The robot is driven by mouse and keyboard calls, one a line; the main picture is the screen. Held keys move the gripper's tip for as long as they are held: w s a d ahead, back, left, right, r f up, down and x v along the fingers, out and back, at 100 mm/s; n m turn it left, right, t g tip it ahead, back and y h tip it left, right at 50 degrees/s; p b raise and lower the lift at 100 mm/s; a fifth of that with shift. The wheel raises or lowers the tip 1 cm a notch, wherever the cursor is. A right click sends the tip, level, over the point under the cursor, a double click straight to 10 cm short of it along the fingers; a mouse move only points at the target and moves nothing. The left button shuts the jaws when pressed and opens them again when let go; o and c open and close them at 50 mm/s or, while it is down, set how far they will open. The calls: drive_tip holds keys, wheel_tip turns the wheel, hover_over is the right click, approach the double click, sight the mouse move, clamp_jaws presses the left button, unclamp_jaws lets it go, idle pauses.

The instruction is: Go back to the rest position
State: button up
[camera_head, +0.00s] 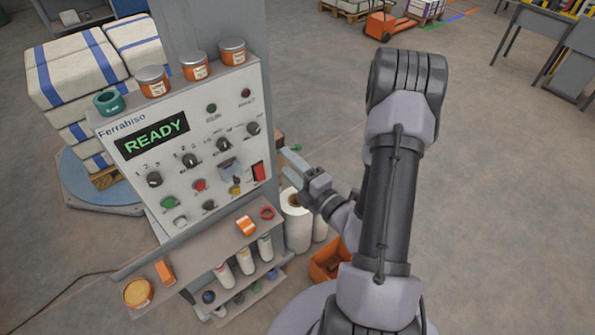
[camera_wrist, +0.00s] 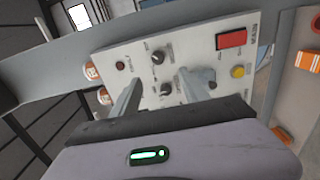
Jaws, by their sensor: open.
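My gripper (camera_head: 290,161) is in front of the right side of the control panel (camera_head: 215,128). Its two fingers are apart and nothing shows between them. In the wrist view my gripper (camera_wrist: 170,92) points at the panel (camera_wrist: 190,45), with its fingertips over the knobs. I cannot tell whether a fingertip touches the panel. The panel's display reads READY (camera_head: 152,138). A red rocker switch (camera_head: 258,171) sits at the panel's right edge and shows at the top in the wrist view (camera_wrist: 232,38). A yellow button (camera_wrist: 238,71) is below it.
A shelf (camera_head: 195,240) juts out below the panel. White rolls (camera_head: 297,222) and an orange crate (camera_head: 328,262) stand beneath my gripper. The floor to the right is open.

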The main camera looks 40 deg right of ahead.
drive_tip(key=s, duration=0.1)
drive_tip(key=s+p, duration=0.1)
drive_tip(key=s, duration=0.1)
drive_tip(key=shift+s+r+p, duration=0.25)
drive_tip(key=shift+s+p, duration=0.1)
drive_tip(key=shift+d, duration=0.1)
